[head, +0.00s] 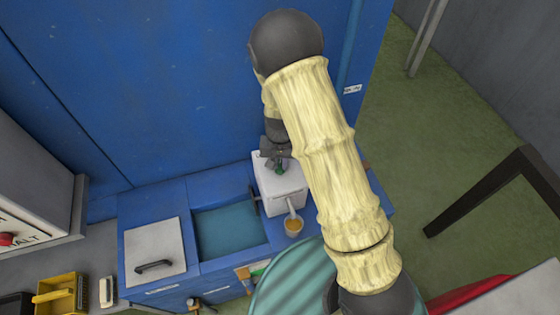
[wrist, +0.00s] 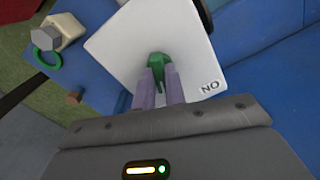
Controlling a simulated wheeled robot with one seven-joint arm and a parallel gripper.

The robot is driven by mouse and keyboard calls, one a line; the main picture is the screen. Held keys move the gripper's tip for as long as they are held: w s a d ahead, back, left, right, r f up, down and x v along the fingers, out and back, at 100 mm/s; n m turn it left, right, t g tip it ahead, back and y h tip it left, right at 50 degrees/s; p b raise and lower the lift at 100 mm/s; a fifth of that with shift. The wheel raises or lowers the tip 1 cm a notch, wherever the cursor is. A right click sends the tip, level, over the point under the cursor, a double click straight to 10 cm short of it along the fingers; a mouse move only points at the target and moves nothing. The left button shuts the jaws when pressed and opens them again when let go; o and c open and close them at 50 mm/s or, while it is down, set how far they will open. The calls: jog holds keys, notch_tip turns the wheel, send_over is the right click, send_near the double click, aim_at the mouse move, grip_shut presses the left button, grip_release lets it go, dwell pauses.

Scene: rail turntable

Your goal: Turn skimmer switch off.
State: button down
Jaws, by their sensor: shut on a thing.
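The skimmer is a white box (head: 278,186) with a spout, standing on the blue tank beside the open water. A green switch (wrist: 158,61) sits on that face, and in the head view a bit of green shows below my gripper (head: 277,165). In the wrist view the two purple-grey fingers of my gripper (wrist: 159,75) are shut on the green switch from both sides. The fingertips hide the switch's lower part and sides.
A small cup of amber liquid (head: 293,226) stands under the spout. Open water (head: 228,229) and a grey lid with a handle (head: 155,252) lie to the left. A blue wall (head: 150,80) rises close behind. A green striped drum (head: 290,285) stands in front.

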aim_at(281, 164)
jog(key=shift+w+m, duration=0.1)
jog(key=shift+m, duration=0.8)
jog(key=c, duration=1.5)
grip_release()
jog(key=shift+o, duration=0.2)
jog(key=shift+r, duration=0.1)
notch_tip(281, 164, up, 17)
jog(key=b, duration=0.2)
jog(key=shift+r+b, duration=0.15)
jog(key=shift+b, duration=0.15)
jog(key=shift+d, duration=0.15)
